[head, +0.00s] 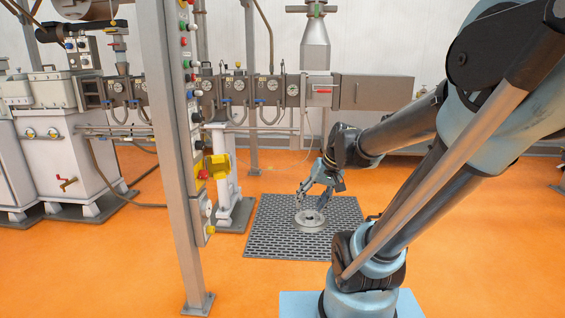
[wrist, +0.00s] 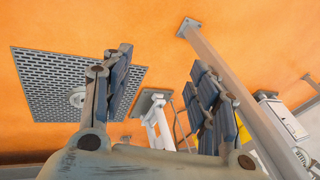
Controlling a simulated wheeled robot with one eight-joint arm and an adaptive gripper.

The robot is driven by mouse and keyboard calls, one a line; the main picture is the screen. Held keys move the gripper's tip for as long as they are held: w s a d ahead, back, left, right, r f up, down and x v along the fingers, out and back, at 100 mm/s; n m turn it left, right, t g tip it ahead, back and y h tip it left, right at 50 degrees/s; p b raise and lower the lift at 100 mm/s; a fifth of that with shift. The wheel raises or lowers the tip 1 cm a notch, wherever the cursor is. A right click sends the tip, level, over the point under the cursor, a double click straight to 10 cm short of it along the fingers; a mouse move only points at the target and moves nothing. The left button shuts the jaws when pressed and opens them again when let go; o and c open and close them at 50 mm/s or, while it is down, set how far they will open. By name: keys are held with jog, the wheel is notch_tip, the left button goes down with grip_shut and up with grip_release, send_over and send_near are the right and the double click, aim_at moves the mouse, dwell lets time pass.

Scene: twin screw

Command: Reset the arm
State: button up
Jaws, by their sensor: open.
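My arm reaches in from the right in the head view, with its elbow bent and my gripper (head: 318,188) hanging low over the floor mat. In the wrist view my gripper (wrist: 163,85) has its fingers spread wide, with nothing between them. A round grey metal flange (head: 310,224) lies on the mat, just below the gripper in the head picture. In the wrist view the flange (wrist: 77,100) is farther off, left of the left finger and partly hidden by it. I see no contact between the gripper and the flange.
A grey perforated mat (head: 265,240) lies on the orange floor. A grey post (head: 172,160) with a control panel (head: 194,110) stands left of the gripper. A twin-screw machine (head: 270,90) runs behind it. White cabinets (head: 60,140) stand at left. Open floor lies in front of the mat.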

jog(key=s+d+f+h, duration=0.4)
jog(key=s+d+f, duration=0.1)
jog(key=s+d, duration=0.4)
jog(key=shift+s+d+m, duration=0.35)
jog(key=shift+s+m, duration=0.05)
jog(key=shift+s, duration=0.3)
jog(key=shift+w, duration=0.1)
